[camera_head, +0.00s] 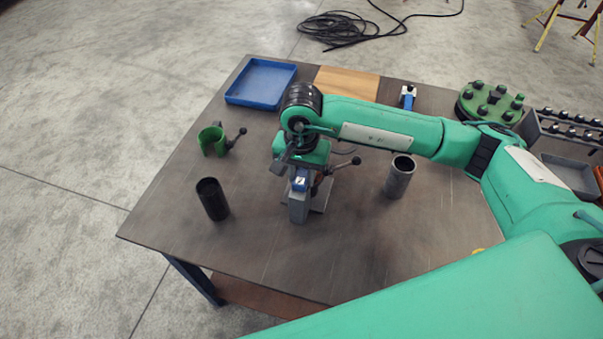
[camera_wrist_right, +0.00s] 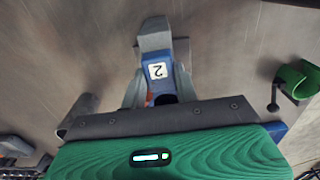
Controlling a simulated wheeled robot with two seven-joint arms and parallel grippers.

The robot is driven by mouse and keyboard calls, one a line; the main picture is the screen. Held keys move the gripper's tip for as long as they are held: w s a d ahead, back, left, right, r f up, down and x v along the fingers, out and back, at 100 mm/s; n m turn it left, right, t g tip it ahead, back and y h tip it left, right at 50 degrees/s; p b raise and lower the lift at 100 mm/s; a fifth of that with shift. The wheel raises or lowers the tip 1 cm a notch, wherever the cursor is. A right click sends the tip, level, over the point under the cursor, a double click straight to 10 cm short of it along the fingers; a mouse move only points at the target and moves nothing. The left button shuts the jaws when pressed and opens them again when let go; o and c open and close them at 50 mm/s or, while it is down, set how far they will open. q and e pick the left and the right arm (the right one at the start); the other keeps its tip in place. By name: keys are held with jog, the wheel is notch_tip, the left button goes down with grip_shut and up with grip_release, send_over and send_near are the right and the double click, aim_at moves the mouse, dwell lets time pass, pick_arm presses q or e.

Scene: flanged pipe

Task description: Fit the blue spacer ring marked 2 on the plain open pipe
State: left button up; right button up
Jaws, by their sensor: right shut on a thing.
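The blue spacer ring (camera_head: 300,184) with a white label marked 2 is at the middle of the table; it also shows in the wrist view (camera_wrist_right: 159,74). My right gripper (camera_wrist_right: 160,92) points down over it and is shut on it, with a finger on each side. A grey block (camera_head: 297,208) stands directly under or against the ring; I cannot tell whether they touch. Two upright open cylinders stand apart from the gripper: a grey pipe (camera_head: 400,178) to the right and a black one (camera_head: 212,200) to the left. My left gripper is not in view.
A green open-sided holder (camera_head: 213,141) with a lever stands at the left. A blue tray (camera_head: 261,84), a wooden board (camera_head: 346,82) and a small blue-topped item (camera_head: 408,97) are at the back. A green knobbed disc (camera_head: 490,103) is at right. The front left table is clear.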

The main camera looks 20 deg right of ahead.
dwell(0.4)
jog(key=o, duration=1.1)
notch_tip(320, 180, up, 13)
jog(key=b, duration=0.3)
notch_tip(320, 180, up, 10)
jog(key=p, duration=0.4)
send_over(301, 177)
jog(key=shift+f+b, duration=0.15)
jog(key=shift+b, duration=0.15)
